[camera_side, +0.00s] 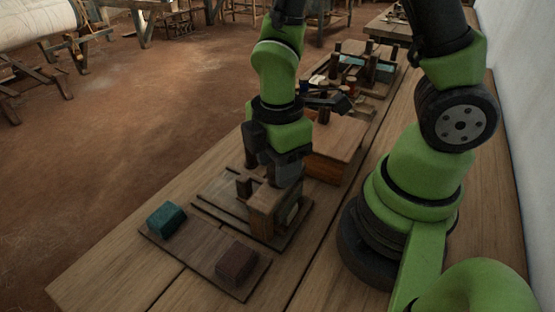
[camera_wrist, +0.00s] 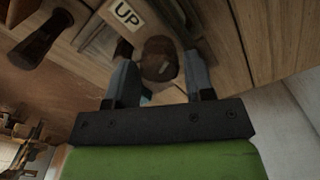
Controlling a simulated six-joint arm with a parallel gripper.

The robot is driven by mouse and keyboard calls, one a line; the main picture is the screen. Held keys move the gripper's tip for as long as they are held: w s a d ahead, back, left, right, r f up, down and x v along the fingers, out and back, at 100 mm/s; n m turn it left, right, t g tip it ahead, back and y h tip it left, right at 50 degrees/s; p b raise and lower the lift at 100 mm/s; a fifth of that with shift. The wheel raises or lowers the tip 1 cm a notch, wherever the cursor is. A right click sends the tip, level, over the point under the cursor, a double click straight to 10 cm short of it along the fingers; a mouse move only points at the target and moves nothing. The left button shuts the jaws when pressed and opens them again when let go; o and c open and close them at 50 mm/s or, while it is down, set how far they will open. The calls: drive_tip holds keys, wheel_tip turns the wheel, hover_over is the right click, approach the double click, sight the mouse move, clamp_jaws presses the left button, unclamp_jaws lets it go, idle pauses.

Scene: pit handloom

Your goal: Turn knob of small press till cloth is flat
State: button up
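The small press (camera_side: 264,212) is a wooden block on a base board, under my gripper (camera_side: 272,170) in the side view. Its round dark brown knob (camera_wrist: 160,60) shows in the wrist view, below an "UP" label (camera_wrist: 127,14). My gripper (camera_wrist: 161,72) has one grey finger on each side of the knob. The fingers stand apart with narrow gaps showing beside the knob; firm contact is not visible. In the side view the knob is hidden by my gripper. I cannot make out the cloth or whether it is flat.
A board (camera_side: 200,246) in front of the press carries a teal block (camera_side: 166,219) and a dark brown block (camera_side: 237,262). A wooden box (camera_side: 335,150) stands close behind the press. A dark wooden peg (camera_wrist: 42,40) shows in the wrist view. The table's front left is bare.

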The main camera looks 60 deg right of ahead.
drive_tip(key=c, duration=0.5)
drive_tip(key=shift+m, duration=0.3)
drive_tip(key=m, duration=1)
drive_tip(key=shift+m, duration=0.3)
drive_tip(key=o, duration=0.9)
drive_tip(key=shift+r, duration=0.1)
wheel_tip(320, 180, up, 10)
